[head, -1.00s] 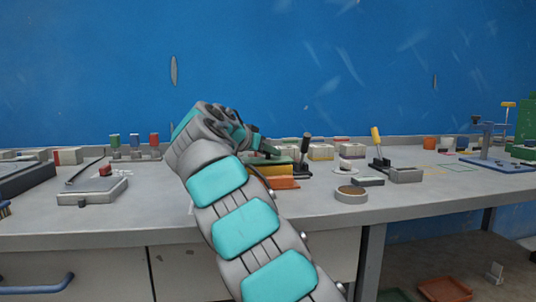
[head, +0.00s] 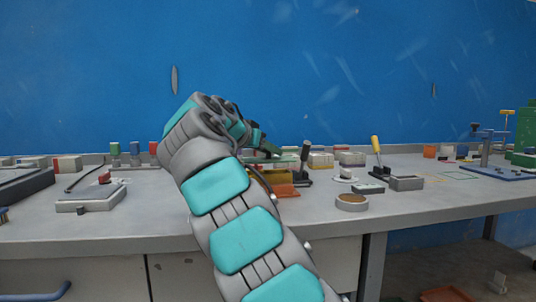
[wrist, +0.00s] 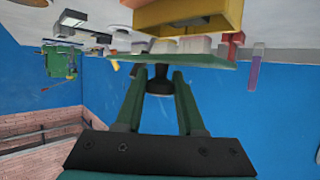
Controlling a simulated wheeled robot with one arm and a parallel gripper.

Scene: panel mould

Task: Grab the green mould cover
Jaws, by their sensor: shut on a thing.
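The green mould cover (wrist: 190,60) is a thin flat plate with a black knob (wrist: 159,84) on it. In the wrist view, which appears upside down, my gripper (wrist: 158,78) has its two green fingers on either side of this knob and is shut on it. A yellow mould block (wrist: 185,15) shows beyond the plate, with a visible gap between them. In the head view my gripper (head: 258,143) is above the bench, and the cover (head: 285,156) shows only as a thin green edge over the yellow block (head: 272,175). My arm hides part of this area.
An orange tray (head: 284,190) lies in front of the yellow block. A black-handled lever (head: 304,160) stands close at the right.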

